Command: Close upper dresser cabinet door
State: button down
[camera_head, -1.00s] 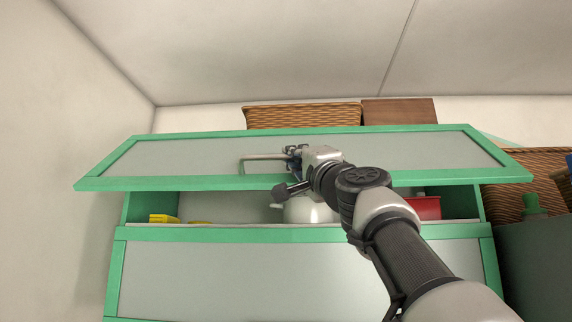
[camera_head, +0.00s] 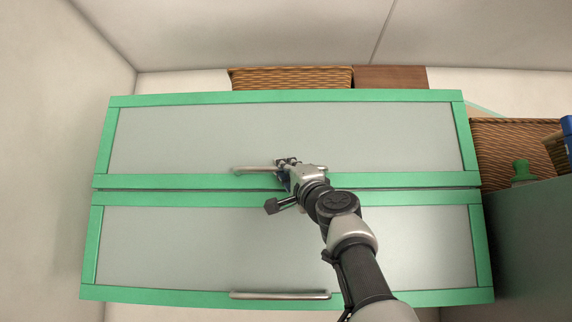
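The upper dresser cabinet door (camera_head: 200,135) is a grey panel in a green frame. It hangs down nearly flush above the lower door, with a thin dark line between the two. Its metal bar handle (camera_head: 252,169) runs along its lower part. My gripper (camera_head: 284,165) is at the middle of this handle, in front of the door. The fingers are small and partly hidden by the wrist, so I cannot tell whether they are shut on the bar. The cabinet's inside is hidden.
The lower door (camera_head: 180,245) is shut, with its own bar handle (camera_head: 280,295). A wicker basket (camera_head: 290,78) and a brown box (camera_head: 390,77) sit on top. At the right are another wicker basket (camera_head: 500,145), a green-capped bottle (camera_head: 521,172) and a grey surface (camera_head: 535,230).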

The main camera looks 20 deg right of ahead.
jog(key=shift+w+d+f, duration=0.1)
jog(key=shift+w, duration=0.35)
jog(key=c, duration=1.9)
grip_release()
jog(key=shift+s, duration=0.1)
jog(key=shift+c, duration=0.2)
jog(key=shift+s, duration=0.15)
